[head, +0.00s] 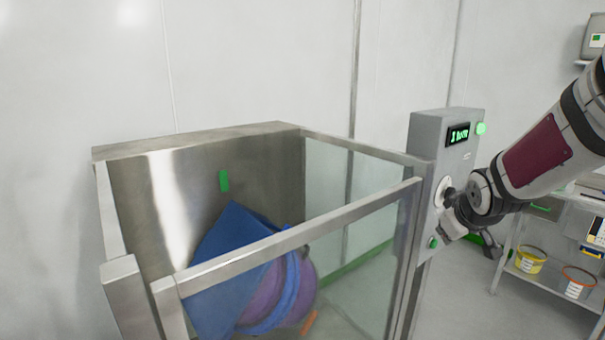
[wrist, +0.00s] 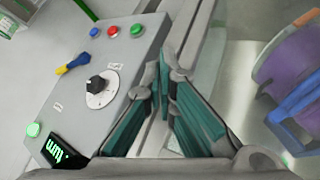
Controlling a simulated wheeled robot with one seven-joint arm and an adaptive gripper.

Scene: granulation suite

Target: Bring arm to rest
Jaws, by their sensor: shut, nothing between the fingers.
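My gripper (wrist: 160,76) is shut and empty in the wrist view, its teal-padded fingers meeting at the tips. It hangs over the metal frame beside the grey control box (wrist: 72,95), to the right of the black knob (wrist: 97,84), and is not holding it. In the head view my gripper (head: 450,222) is in front of the panel of the control box (head: 418,148), partly covering it. The box's display (head: 458,134) reads "1 turn" and a green lamp (head: 480,128) is lit beside it.
A glass-sided metal enclosure (head: 290,243) holds a blue and purple drum (head: 265,295). The panel also has a yellow-and-blue switch (wrist: 72,65) and a red button (wrist: 113,31). A shelf rack (head: 508,258) with tubs (head: 530,260) stands at the right.

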